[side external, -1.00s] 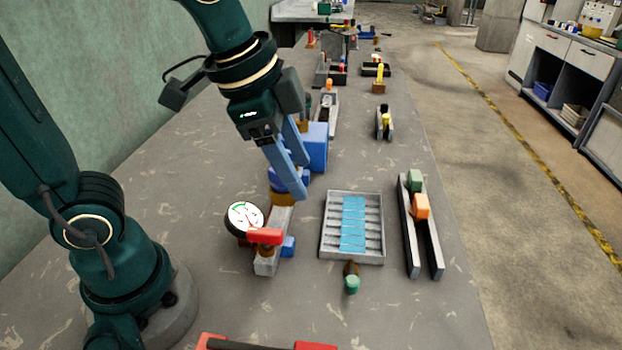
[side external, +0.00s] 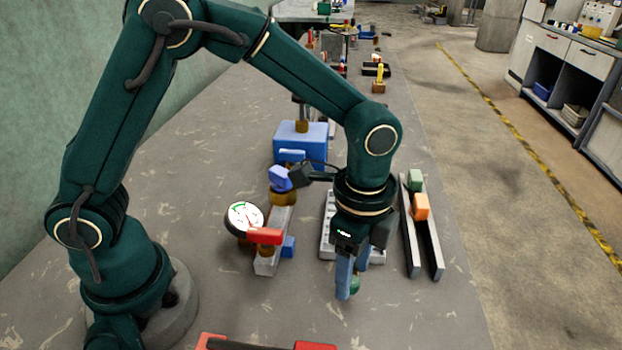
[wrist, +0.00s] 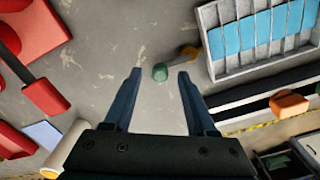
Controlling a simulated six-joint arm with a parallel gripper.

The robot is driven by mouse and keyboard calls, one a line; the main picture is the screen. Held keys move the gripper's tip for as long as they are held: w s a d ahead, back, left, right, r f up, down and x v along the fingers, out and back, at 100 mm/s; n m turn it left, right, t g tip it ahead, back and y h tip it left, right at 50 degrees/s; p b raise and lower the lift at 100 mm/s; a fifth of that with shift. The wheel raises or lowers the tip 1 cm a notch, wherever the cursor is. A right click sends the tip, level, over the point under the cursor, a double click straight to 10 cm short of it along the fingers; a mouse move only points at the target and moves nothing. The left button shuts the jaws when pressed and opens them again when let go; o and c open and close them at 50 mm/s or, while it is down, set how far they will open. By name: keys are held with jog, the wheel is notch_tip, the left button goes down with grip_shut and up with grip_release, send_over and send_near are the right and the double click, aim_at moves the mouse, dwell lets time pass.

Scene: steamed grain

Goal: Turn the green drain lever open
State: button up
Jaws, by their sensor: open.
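The green drain lever (wrist: 160,72) is a small green knob on a brass stem (wrist: 188,52) beside the grey tray. In the side external view the lever's green end (side external: 355,285) is mostly hidden behind my blue fingers. My gripper (side external: 347,292) points down over it and is open; it also shows in the wrist view (wrist: 159,73). Nothing is held. I cannot tell how far the fingertips are above the knob.
The grey tray (side external: 326,237) with blue strips stands just behind my gripper. Grey rails (side external: 412,245) with a green block and an orange block (side external: 421,207) run to the right. A dial gauge (side external: 244,217) and a red lever (side external: 265,236) stand left. Red parts (side external: 315,345) lie in front.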

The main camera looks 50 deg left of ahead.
jog(key=shift+f, duration=0.75)
grip_shut()
